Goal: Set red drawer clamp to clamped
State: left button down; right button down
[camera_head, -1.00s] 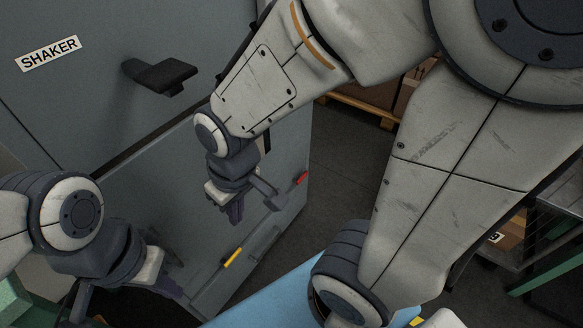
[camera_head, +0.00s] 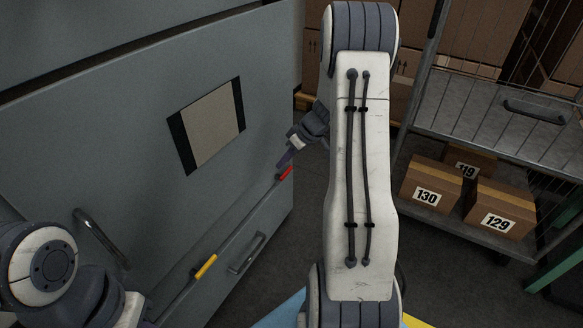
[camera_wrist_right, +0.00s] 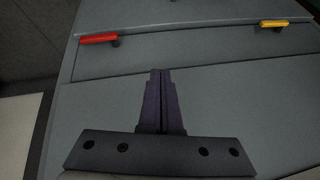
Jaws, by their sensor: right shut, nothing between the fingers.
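The red drawer clamp (camera_head: 286,173) is a small red lever near the right end of the seam above the drawer on the grey cabinet front. In the right wrist view the red clamp (camera_wrist_right: 98,38) lies roughly along the seam, with a dark stub near its right end. My right gripper (camera_head: 284,162) appears close to it in the head view. In the wrist view its fingers (camera_wrist_right: 160,72) are shut, empty and apart from the clamp. My left gripper (camera_head: 142,322) is cut off at the bottom left, its fingers mostly hidden.
A yellow clamp (camera_head: 205,267) lies along the same seam, left of the red one. A drawer handle (camera_head: 247,253) and a larger bar handle (camera_head: 100,238) stick out of the cabinet. A metal rack (camera_head: 490,115) with numbered boxes (camera_head: 432,192) stands at the right.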

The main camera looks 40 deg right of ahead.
jog(key=w+d+f+n+t, duration=0.1)
jog(key=d+t, duration=0.2)
jog(key=d, duration=0.9)
jog(key=shift+w+f+n+t, duration=0.3)
jog(key=shift+a+f, duration=0.1)
jog(key=b+x, duration=0.1)
jog(key=x, duration=0.3)
jog(key=s+f+b+x, duration=0.1)
jog(key=x, duration=0.3)
jog(key=d+f+b+x, duration=0.1)
jog(key=b+x, duration=0.1)
jog(key=x, duration=0.2)
jog(key=shift+s+f, duration=0.2)
jog(key=shift+f, duration=0.15)
